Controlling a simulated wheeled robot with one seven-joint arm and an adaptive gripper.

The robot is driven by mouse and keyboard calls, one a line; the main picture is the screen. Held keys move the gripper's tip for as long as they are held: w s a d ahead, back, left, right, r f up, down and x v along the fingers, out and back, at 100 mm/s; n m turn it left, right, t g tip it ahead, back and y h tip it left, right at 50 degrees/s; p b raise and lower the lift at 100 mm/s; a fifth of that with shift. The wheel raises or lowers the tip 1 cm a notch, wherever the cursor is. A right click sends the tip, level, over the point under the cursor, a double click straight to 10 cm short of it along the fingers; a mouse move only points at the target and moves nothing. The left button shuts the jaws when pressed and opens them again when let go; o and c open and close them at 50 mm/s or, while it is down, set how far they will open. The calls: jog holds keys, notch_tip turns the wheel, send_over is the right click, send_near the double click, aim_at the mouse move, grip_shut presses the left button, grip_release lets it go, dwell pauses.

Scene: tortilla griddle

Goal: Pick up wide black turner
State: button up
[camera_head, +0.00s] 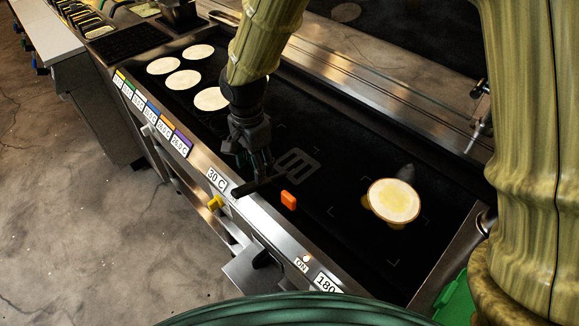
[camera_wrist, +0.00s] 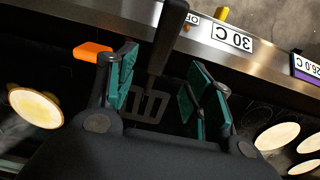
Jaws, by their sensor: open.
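The wide black turner lies on the dark griddle, its slotted head (camera_head: 296,161) toward the middle and its handle (camera_head: 258,184) reaching to the front edge. In the wrist view, the turner's handle (camera_wrist: 169,35) runs up the picture between my fingers, with the slotted head lower down. My gripper (camera_head: 256,158) is open just above the turner, near where handle and head meet. In the wrist view, my gripper (camera_wrist: 160,85) shows its green pads apart on either side of the turner. I cannot tell whether a pad touches it.
An orange block (camera_head: 288,200) sits right of the handle, close to my gripper. A tortilla (camera_head: 393,201) lies on yellow filling at the right. Several tortillas (camera_head: 189,79) lie at the far left. The griddle's metal front rail (camera_head: 273,228) carries labels and a yellow knob (camera_head: 215,203).

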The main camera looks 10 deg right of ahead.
jog(key=shift+f+p, duration=1)
jog(key=shift+f, duration=2.45)
jog(key=shift+f, duration=0.2)
jog(key=shift+s, duration=0.1)
jog(key=c, duration=1.1)
